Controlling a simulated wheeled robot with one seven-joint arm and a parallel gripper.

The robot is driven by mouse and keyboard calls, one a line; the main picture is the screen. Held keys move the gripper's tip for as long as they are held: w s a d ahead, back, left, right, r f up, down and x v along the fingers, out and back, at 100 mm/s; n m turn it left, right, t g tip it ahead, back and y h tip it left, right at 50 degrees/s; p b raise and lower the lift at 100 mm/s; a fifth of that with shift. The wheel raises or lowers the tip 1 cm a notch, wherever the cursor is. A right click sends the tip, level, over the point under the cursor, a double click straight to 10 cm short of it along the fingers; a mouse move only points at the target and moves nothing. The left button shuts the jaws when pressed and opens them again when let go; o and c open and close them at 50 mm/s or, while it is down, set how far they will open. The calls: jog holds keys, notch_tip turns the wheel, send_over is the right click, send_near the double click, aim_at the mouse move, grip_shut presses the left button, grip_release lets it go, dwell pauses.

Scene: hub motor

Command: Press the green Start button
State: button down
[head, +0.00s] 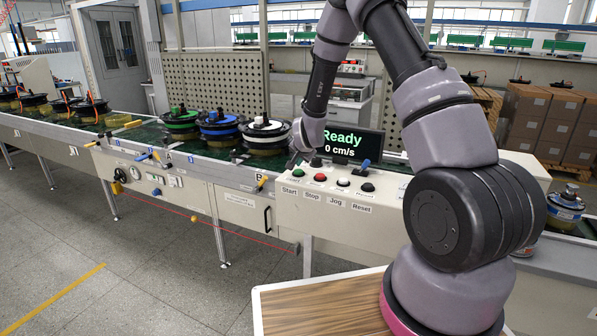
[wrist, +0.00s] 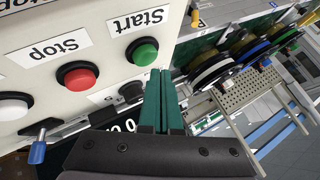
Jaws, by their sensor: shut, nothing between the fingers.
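The green Start button (wrist: 143,52) sits in a black ring on the pale control panel (head: 400,200), with its label upside down in the wrist view. In the head view the button (head: 298,172) is the leftmost of the front row. My gripper (wrist: 160,72) is shut and empty, its two teal fingers together. The fingertips are close beside the green button in the wrist view; I cannot tell whether they touch it. In the head view the gripper (head: 294,160) is small and dark, just above and left of the button.
The red Stop button (wrist: 77,75) is beside the green one; white Jog (head: 343,182) and black Reset (head: 367,187) buttons follow. A display (head: 345,145) reading "Ready 0 cm/s" stands behind them. A conveyor (head: 215,160) with wheel hubs runs left. A blue-handled switch (wrist: 38,145) sticks up.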

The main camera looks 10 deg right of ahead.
aim_at(298, 171)
dwell(0.8)
jog(key=shift+f, duration=0.4)
jog(key=shift+f, duration=0.55)
dwell(0.6)
dwell(0.3)
jog(key=shift+r, duration=1)
jog(key=shift+r, duration=2.5)
